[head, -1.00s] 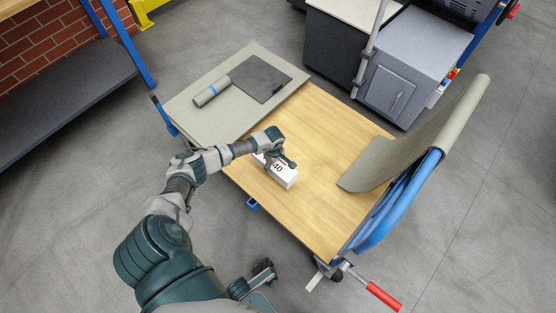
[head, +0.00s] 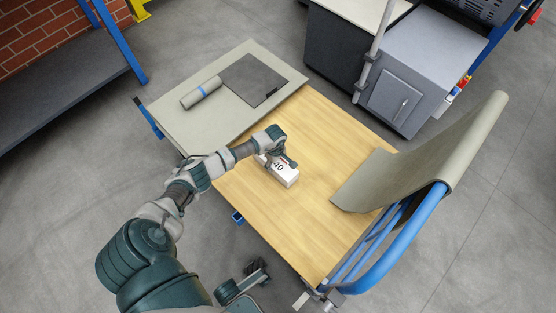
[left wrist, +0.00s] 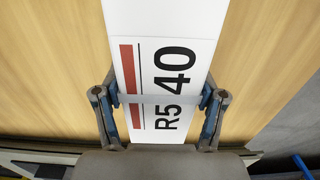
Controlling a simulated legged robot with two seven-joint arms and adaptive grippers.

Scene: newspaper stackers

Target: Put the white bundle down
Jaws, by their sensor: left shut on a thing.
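The white bundle (head: 287,176) is a small box-like block at the middle of the wooden cart top (head: 325,150). It carries the black marking "R5 40" and a red bar, which show in the left wrist view (left wrist: 178,50). A pale band crosses it there. My left gripper (head: 281,162) is over the bundle, with one finger on each side of it, shut on it. The bundle is at or just above the wood; I cannot tell whether it touches. The gripper hides its far end.
A grey mat (head: 185,118) covers the cart's far left end, with a grey roll with a blue band (head: 201,92) and a dark sheet (head: 254,80) on it. A curled grey sheet (head: 425,150) leans by the blue handle (head: 405,235) at right. Wood around the bundle is clear.

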